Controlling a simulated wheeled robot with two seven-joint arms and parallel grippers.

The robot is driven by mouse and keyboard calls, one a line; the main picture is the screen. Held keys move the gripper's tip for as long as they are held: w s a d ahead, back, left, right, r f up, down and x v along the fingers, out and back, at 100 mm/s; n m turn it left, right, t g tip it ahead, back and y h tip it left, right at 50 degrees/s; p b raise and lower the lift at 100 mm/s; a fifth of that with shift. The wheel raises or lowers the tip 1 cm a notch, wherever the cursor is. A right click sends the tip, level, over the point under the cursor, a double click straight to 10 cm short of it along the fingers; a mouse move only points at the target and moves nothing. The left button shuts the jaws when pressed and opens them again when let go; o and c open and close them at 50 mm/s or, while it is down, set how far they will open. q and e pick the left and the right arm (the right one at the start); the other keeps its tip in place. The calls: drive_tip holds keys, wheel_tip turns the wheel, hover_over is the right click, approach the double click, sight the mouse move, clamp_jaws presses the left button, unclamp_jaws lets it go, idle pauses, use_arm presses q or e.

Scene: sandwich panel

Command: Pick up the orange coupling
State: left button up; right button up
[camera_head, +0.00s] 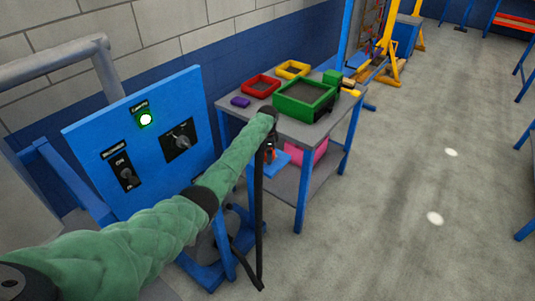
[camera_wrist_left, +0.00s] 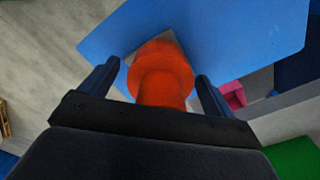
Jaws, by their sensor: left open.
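The orange coupling (camera_wrist_left: 162,72) is a stepped round part in the left wrist view, above or on a flat blue piece (camera_wrist_left: 230,30). My left gripper (camera_wrist_left: 157,70) is open, with one finger on each side of the coupling and a visible gap on both sides. The coupling's near end is hidden behind the gripper body. In the head view, my left gripper (camera_head: 270,146) hangs at the end of the green-sleeved arm, beside the workbench (camera_head: 285,128). A little of the coupling (camera_head: 268,155) shows there near the fingers. My right gripper is not in view.
On the benchtop are a green bin (camera_head: 303,112), a red tray (camera_head: 261,88), a yellow tray (camera_head: 293,70) and a purple block (camera_head: 240,102). A pink bin (camera_head: 318,150) is on the lower shelf. A blue control panel (camera_head: 90,135) stands left. The floor at right is clear.

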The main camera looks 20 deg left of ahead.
use_arm(q)
drive_tip(key=shift+a, duration=0.1)
drive_tip(key=shift+c, duration=0.2)
drive_tip(key=c, duration=1.1)
drive_tip(key=shift+r, duration=0.15)
